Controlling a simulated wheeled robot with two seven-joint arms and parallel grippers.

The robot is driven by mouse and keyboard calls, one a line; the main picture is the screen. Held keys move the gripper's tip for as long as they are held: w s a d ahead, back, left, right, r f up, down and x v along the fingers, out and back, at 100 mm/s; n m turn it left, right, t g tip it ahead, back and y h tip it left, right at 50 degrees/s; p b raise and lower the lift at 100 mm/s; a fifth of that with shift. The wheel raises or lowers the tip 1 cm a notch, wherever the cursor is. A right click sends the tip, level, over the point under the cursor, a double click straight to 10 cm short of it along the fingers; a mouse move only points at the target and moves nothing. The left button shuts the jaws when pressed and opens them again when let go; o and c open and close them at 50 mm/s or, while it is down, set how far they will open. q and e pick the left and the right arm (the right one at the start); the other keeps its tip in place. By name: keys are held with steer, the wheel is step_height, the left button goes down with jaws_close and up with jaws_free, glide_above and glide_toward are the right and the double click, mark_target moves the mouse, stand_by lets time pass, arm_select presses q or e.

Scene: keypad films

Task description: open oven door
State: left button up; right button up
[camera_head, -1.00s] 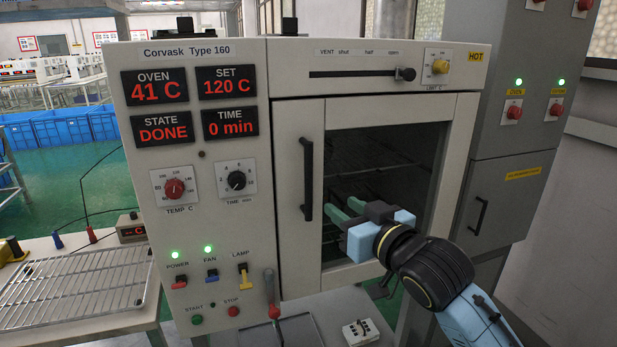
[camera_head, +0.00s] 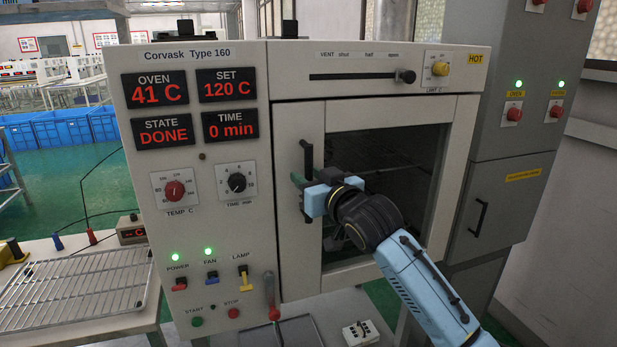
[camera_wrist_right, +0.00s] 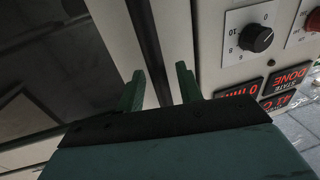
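The oven door (camera_head: 312,245) is a pale frame around a dark window, and it looks shut. Its black vertical bar handle (camera_head: 308,155) is on the door's left side; the middle of the bar is partly hidden by my right gripper (camera_head: 299,182). In the right wrist view the green fingers of my right gripper (camera_wrist_right: 160,88) are apart, one on each side of the dark handle bar (camera_wrist_right: 148,45). Gaps show beside the bar, so the fingers do not look closed on it. My left gripper is not in view.
The oven's control panel (camera_head: 205,255), with displays, knobs and switches, is left of the door. A grey cabinet (camera_head: 510,215) stands close on the right. A wire rack (camera_head: 70,290) lies on a table at left. A small white block (camera_head: 360,332) sits below the door.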

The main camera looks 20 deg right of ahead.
steer(key=shift+w, duration=0.3)
steer(key=shift+c, duration=0.4)
jaws_close()
steer(key=shift+s, duration=0.1)
